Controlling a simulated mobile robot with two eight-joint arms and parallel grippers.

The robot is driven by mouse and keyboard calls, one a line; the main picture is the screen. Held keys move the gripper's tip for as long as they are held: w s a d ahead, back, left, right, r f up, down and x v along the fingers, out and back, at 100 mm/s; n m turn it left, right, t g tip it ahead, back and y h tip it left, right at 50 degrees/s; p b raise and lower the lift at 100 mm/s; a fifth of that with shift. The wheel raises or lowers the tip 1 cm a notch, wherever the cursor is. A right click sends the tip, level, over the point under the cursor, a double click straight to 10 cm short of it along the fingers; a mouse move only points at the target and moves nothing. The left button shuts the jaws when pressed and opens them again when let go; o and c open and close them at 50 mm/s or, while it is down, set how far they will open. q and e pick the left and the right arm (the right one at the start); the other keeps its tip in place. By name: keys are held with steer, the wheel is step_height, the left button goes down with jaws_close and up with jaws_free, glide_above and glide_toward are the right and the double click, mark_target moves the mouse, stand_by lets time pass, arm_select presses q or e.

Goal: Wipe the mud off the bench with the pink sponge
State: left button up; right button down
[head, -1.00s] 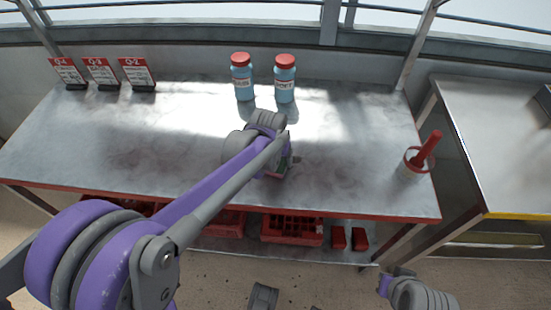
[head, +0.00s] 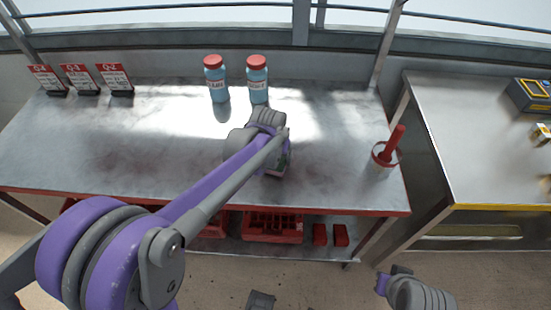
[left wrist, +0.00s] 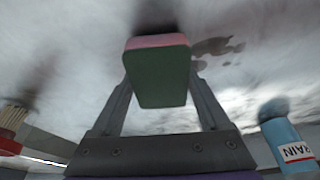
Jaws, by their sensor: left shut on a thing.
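My left gripper (left wrist: 158,95) is shut on the pink sponge (left wrist: 157,41), which has a green pad (left wrist: 160,78) facing the camera. In the head view the sponge (head: 284,164) is mostly hidden behind my wrist, low over the middle of the grey bench (head: 335,160). I cannot tell whether it touches the bench. A dark brown mud patch (left wrist: 215,46) lies beside the sponge, to its right in the left wrist view. A dark area beyond the sponge may be shadow or mud. My right gripper's fingers do not show.
Two blue red-capped bottles (head: 217,82) (head: 257,80) stand at the bench's back. Red sign cards (head: 80,79) stand back left. A red-handled tool sits in a red-rimmed holder (head: 384,155) at the right end. Red crates (head: 272,227) are below. Another table (head: 480,140) stands right.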

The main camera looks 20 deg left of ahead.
arm_select(q)
steer(key=shift+a+r+p, duration=0.15)
steer(key=shift+r+p, duration=0.15)
steer(key=shift+r, duration=0.3)
steer(key=shift+a+r+p, duration=0.15)
steer(key=shift+r+p, duration=0.1)
steer(key=shift+r, duration=0.35)
steer(key=shift+r+p, duration=0.3)
steer(key=shift+r, duration=0.1)
steer(key=shift+r+p, duration=0.5)
steer(key=shift+r, duration=0.25)
steer(key=shift+w+p+v, duration=0.25)
steer(key=shift+p+v, duration=0.6)
steer(key=shift+v, duration=0.35)
